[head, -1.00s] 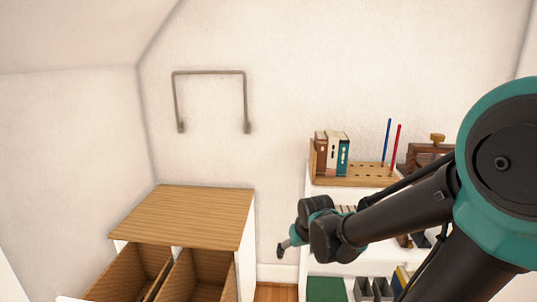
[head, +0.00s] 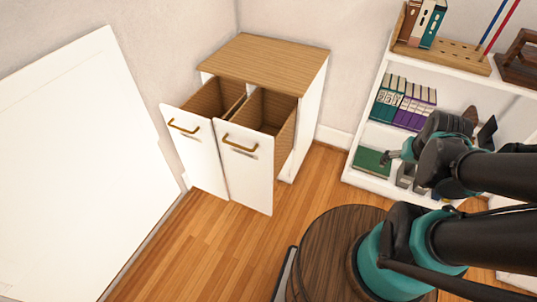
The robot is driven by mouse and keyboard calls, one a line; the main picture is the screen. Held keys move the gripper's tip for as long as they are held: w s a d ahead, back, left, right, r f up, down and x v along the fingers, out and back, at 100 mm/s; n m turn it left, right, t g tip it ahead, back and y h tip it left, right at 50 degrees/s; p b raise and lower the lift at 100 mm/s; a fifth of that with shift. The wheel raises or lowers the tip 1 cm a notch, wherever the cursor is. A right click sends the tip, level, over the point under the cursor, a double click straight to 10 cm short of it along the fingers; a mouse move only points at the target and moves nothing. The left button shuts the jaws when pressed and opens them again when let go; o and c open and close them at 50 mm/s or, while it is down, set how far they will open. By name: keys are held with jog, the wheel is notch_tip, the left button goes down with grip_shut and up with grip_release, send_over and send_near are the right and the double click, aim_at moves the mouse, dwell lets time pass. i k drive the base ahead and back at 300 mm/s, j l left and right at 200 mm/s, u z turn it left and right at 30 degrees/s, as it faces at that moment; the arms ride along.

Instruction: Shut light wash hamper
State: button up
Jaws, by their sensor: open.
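A white hamper cabinet (head: 267,58) with a wooden top stands against the wall at upper middle. Two tilt-out or pull-out bins stand out from its front, both open, with wicker-brown insides. The left bin front (head: 196,160) and the right bin front (head: 246,180) are white, each with a brass handle. A small label sits under each handle, too small to read, so I cannot tell which is the light wash one. My gripper (head: 388,157) is open and empty, to the right of the hamper and well apart from it, in front of the shelf.
A white shelf (head: 362,138) with binders, books and a green box stands at the right, beside my arm. A large white panel (head: 70,170) leans or stands at the left. Wooden floor (head: 215,245) in front of the hamper is clear.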

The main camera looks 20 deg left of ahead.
aim_at(255, 145)
jog(key=k+l, duration=0.3)
jog(key=u, duration=1.4)
